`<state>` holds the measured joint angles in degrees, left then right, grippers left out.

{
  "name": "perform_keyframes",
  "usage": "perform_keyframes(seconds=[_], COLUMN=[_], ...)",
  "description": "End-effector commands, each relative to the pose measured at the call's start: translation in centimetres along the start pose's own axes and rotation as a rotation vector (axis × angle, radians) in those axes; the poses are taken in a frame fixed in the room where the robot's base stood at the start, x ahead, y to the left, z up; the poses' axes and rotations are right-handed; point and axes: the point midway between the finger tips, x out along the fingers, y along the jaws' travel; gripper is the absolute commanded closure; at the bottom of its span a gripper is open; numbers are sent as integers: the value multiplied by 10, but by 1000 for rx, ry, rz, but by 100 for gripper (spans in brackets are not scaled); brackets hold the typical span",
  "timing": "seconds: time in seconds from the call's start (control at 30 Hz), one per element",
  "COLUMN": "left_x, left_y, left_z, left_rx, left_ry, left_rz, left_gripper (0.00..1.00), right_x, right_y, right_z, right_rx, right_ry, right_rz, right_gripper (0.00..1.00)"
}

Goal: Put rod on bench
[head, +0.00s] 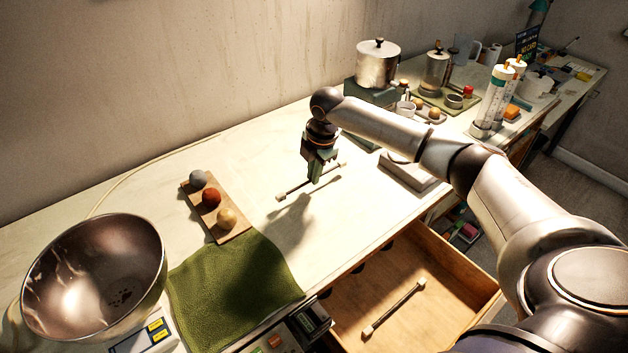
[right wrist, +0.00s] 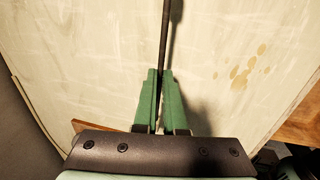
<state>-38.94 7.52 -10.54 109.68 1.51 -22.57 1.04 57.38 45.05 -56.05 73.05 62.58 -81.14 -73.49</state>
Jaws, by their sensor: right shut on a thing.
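A thin dark rod with pale end caps (head: 296,189) is held across the fingers of my right gripper (head: 316,181). The gripper points down over the open middle of the pale bench (head: 375,212). In the right wrist view the green fingers (right wrist: 159,100) are shut on the dark rod (right wrist: 164,45), and a shadow lies beside it on the bench top. The rod looks low over the bench; I cannot tell whether it touches. A second similar rod (head: 395,307) lies in the open wooden drawer (head: 440,268). My left gripper is not in view.
A wooden board (head: 236,229) with three balls, a green cloth (head: 215,285) and a large metal bowl (head: 95,275) are to the left. A metal pot (head: 377,65) and a white block (head: 408,172) stand to the right. Bench around the gripper is clear.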

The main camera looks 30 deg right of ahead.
Motion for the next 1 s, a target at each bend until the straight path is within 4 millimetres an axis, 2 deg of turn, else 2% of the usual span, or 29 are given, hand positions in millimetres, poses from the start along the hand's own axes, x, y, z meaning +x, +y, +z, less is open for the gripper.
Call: perform_keyframes(seconds=[0.03, 0.13, 0.5, 0.53, 0.77, 1.0], left_x=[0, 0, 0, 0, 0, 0], left_y=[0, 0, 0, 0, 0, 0], left_z=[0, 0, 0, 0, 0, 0], left_rx=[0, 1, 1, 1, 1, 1], left_ry=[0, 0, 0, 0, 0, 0], left_rz=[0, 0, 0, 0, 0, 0], left_gripper=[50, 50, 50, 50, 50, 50], right_x=[10, 22, 27, 27, 27, 27], right_y=[-4, -6, -7, -7, -7, -7], right_z=[0, -1, -1, -1, -1, -1], right_rx=[0, -1, 0, -1, -1, -1], right_ry=[0, 0, 1, 1, 1, 0], right_rz=[-6, -4, -3, -3, -3, -4], right_gripper=[100, 100, 100, 90, 64, 62])
